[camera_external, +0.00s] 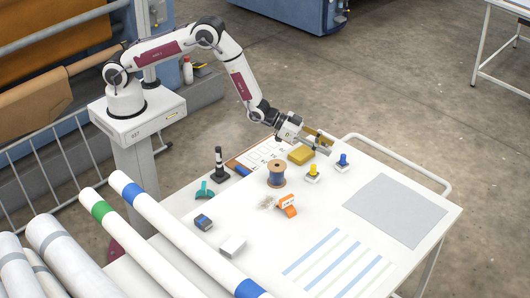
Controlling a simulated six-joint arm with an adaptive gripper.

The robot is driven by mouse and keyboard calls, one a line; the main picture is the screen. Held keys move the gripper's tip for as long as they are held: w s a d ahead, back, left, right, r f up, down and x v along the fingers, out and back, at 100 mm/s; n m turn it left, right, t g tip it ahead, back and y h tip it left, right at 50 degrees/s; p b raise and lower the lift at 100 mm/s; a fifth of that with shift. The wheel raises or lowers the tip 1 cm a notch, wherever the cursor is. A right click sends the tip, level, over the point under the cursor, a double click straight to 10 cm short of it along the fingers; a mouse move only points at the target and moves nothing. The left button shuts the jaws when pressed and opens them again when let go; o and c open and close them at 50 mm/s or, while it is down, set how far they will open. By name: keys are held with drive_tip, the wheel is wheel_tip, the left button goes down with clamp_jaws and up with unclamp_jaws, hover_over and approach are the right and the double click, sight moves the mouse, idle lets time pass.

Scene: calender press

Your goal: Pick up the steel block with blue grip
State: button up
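The steel block with blue grip (342,162) stands upright on the white table near its far edge, a small pale block with a blue knob on top. A similar block with a yellow grip (313,175) stands to its left and nearer the camera. My gripper (328,146) is above the far edge of the table, up and to the left of the blue-gripped block and apart from it. Its fingers look spread, with nothing visible between them, though they are small in this view.
A yellow block (301,155) lies below my gripper. A grey mat (396,210) lies clear at right. Long rolls (150,220) border the left.

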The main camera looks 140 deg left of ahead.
sight(343, 155)
drive_tip(key=shift+w+a+f, duration=0.1)
drive_tip(key=shift+w, duration=0.2)
drive_tip(key=shift+x, duration=2.45)
drive_tip(key=shift+w, duration=0.1)
drive_tip(key=shift+c, duration=0.4)
clamp_jaws()
